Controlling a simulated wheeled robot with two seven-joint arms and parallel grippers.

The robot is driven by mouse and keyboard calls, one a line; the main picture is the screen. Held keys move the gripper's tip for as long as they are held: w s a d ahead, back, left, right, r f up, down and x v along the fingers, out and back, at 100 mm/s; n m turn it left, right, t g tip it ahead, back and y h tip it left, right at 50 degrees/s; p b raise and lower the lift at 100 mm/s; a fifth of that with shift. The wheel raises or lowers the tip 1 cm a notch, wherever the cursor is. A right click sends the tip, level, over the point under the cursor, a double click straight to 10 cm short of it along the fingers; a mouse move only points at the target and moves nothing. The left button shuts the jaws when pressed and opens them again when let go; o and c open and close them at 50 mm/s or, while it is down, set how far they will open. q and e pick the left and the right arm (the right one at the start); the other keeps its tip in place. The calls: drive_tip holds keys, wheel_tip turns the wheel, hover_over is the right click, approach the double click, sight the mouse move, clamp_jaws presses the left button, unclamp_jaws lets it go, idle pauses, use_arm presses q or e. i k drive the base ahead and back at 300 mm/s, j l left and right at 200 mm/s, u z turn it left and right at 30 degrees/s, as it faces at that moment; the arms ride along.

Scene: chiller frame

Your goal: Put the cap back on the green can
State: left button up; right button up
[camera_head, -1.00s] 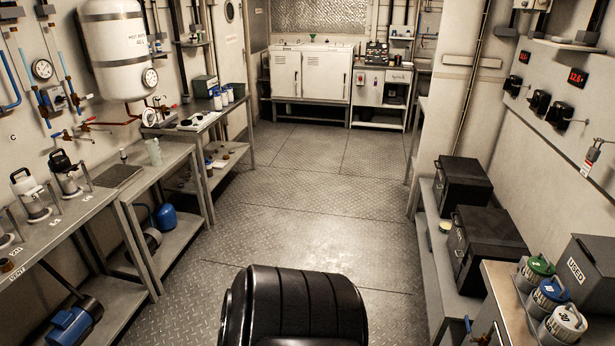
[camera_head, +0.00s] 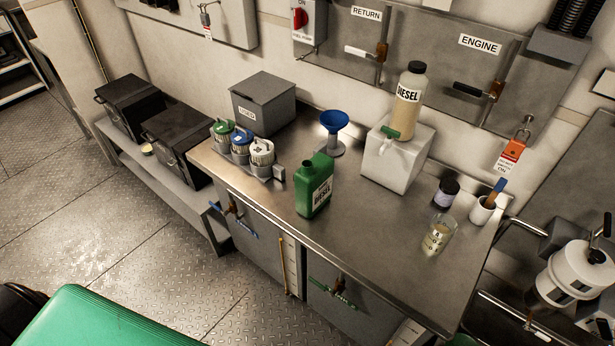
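The green can (camera_head: 314,188), labelled diesel, stands upright on the metal workbench (camera_head: 345,235). Its neck at the top left looks open, with no cap on it. I cannot make out a cap for certain; a small pale yellowish round thing (camera_head: 147,149) lies on the low shelf at the left, too small to identify. Neither of my grippers is in view.
A blue funnel (camera_head: 335,122) stands behind the can. Several lidded filter canisters (camera_head: 240,142) and a grey box (camera_head: 263,103) are left of it. A glass beaker (camera_head: 438,237) and dark-lidded jar (camera_head: 446,193) stand right.

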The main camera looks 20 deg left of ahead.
sight(313, 181)
drive_tip(key=j+u, duration=0.35)
drive_tip(key=j, duration=0.3)
drive_tip(key=i+j+z, duration=0.15)
drive_tip(key=j+z, duration=0.15)
drive_tip(key=i+j+z, duration=0.1)
drive_tip(key=j+z, duration=0.25)
drive_tip(key=i+j+z, duration=0.1)
drive_tip(key=j+z, duration=0.2)
drive_tip(key=j, duration=0.1)
